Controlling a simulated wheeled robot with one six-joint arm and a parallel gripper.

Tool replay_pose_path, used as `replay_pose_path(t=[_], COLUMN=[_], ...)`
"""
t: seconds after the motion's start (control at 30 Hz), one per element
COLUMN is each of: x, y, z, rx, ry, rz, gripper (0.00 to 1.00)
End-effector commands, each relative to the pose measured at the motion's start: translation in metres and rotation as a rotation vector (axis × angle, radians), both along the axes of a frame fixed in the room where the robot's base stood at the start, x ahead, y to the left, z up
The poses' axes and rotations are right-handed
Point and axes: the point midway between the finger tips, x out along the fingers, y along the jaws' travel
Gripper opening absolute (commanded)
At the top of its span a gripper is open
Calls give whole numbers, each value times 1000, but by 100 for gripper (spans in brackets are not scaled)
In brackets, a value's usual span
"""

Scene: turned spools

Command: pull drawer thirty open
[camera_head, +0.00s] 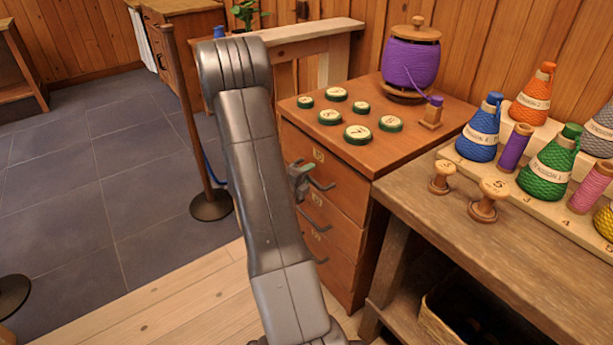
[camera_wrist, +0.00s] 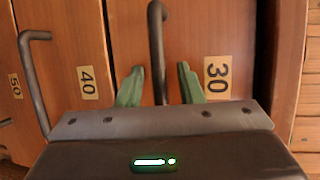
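Drawer thirty (camera_wrist: 190,30) is the top drawer of a wooden cabinet, and its front also shows in the head view (camera_head: 345,190). Its front looks flush with the cabinet. A "30" label (camera_wrist: 217,78) is on it. Its dark bar handle (camera_wrist: 156,40) runs between the two green fingers of my gripper (camera_wrist: 160,85), and its end shows in the head view (camera_head: 323,185). The fingers are apart, with a gap on each side of the handle. In the head view, my gripper (camera_head: 301,180) is at the drawer front, partly hidden by my arm.
Drawers forty (camera_wrist: 70,35) and fifty (camera_wrist: 10,60) are below, looking shut. Green-rimmed discs (camera_head: 358,134) and a purple spool (camera_head: 411,62) stand on the cabinet. A workbench (camera_head: 430,200) with cones stands close right. A post (camera_head: 185,120) stands left of my arm.

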Motion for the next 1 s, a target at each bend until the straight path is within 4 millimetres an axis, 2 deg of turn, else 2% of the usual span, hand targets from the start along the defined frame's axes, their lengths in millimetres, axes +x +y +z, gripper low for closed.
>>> replay_pose_path(t=[0.23, 0.27, 0.4, 0.43, 0.77, 1.0], x=[1, 1, 1, 1, -2, -21], y=[0, 0, 0, 0, 4, 31], z=[0, 0, 0, 0, -1, -3], rx=[0, 0, 0, 0, 0, 1], ry=[0, 0, 0, 0, 0, 0], rz=[0, 0, 0, 0, 1, 6], gripper=[34, 30, 2, 0, 0, 0])
